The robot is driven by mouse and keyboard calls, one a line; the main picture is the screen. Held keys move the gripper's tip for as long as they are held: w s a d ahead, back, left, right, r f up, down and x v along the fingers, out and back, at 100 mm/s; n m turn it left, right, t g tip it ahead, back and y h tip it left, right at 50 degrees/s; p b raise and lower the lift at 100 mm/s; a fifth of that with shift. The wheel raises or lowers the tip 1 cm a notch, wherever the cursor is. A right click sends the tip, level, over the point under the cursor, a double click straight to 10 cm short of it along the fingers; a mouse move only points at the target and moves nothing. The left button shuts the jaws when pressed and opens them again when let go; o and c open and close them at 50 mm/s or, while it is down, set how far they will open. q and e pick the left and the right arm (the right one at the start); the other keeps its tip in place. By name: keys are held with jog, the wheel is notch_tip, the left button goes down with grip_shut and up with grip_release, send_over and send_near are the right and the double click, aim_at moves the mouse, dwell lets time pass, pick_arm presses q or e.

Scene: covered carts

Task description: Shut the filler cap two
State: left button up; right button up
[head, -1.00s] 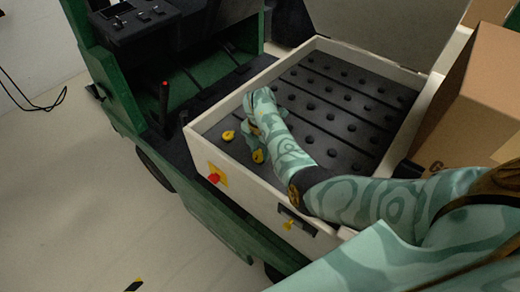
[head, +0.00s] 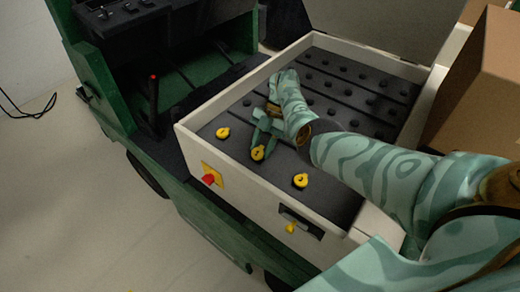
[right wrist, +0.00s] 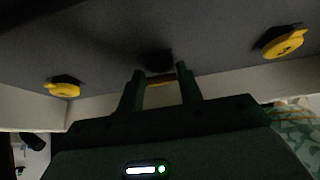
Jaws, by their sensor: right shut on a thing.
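Three yellow filler caps stand in a row along the near edge of the dark battery top: the left cap (head: 222,132), the middle cap (head: 257,153) and the right cap (head: 300,180). I take the middle one as filler cap two. My right gripper (head: 260,138) is shut on it, reaching down from behind. In the right wrist view, a yellow sliver of the middle cap (right wrist: 160,79) shows between the fingers of the gripper (right wrist: 160,80); the other caps stand to either side. How far the middle cap is shut cannot be told. My left gripper is not in view.
The battery lies in a pale open box (head: 210,159) on a green cart. A red knob (head: 208,179) and a yellow key-like part (head: 291,228) are on its front. A raised pale cover (head: 385,25) stands behind. A cardboard box (head: 475,95) is at the right.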

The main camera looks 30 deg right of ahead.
jog(key=shift+d+f+b, duration=0.1)
jog(key=shift+f+b, duration=0.1)
jog(key=shift+b, duration=0.15)
jog(key=o, duration=1)
jog(key=shift+w, duration=0.1)
jog(key=b+v, duration=0.3)
jog(key=v, duration=1.3)
jog(key=shift+w+d+b, duration=0.2)
jog(key=shift+d+b, duration=0.2)
jog(key=shift+d, duration=0.05)
